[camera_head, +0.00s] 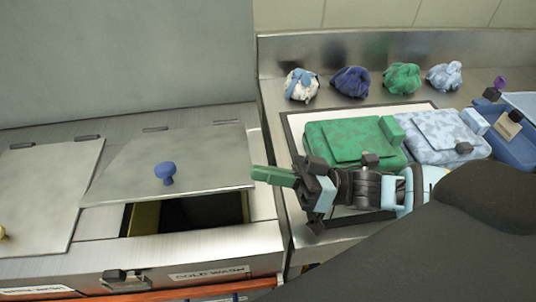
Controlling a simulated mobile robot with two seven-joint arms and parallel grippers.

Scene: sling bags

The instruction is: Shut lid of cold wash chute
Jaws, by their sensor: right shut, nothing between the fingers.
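The cold wash chute lid (205,155) is a grey metal flap with a blue knob (165,173), hinged along its back edge. It stands tilted, its front edge raised above the chute opening (200,214), which shows dark with a yellow inner side. A label (210,272) beginning "COLD" is on the front below. My right gripper (268,175) is shut and empty, its green fingers pointing left at the lid's right edge. I cannot tell whether they touch the lid. My left gripper is not in view.
Another lid (45,190) with a yellow knob lies at the left. Behind my right arm, a tray (292,130) holds a green bag (335,140) and a pale blue bag (425,135). Several bundled cloth pieces (350,82) line the back. A blue bag (515,140) lies far right.

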